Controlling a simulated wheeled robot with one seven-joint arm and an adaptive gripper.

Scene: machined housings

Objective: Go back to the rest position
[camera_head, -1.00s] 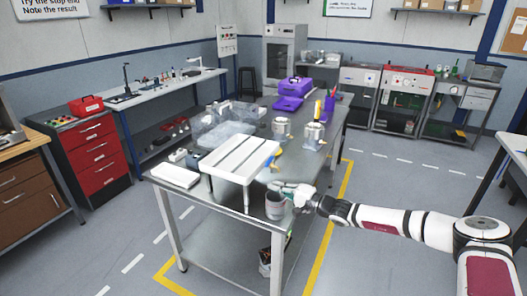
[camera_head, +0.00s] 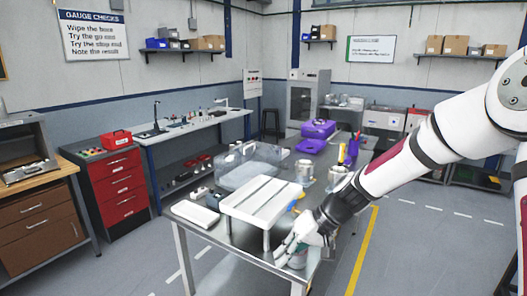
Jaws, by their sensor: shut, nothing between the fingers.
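My gripper (camera_head: 292,243) is at the front right of the steel workbench (camera_head: 205,239), pointing down and left, with its fingers shut and nothing seen between them. Two metal housings (camera_head: 304,172) stand further back on the bench, the nearer one (camera_head: 337,174) partly behind my arm. A white slotted tray on legs (camera_head: 262,197) stands left of my gripper.
A clear bin (camera_head: 250,168), a flat white tray (camera_head: 194,214) and purple cases (camera_head: 312,144) are also on the bench. A red drawer cabinet (camera_head: 118,187) stands at the left. Open floor (camera_head: 425,232) with yellow and white lines lies to the right.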

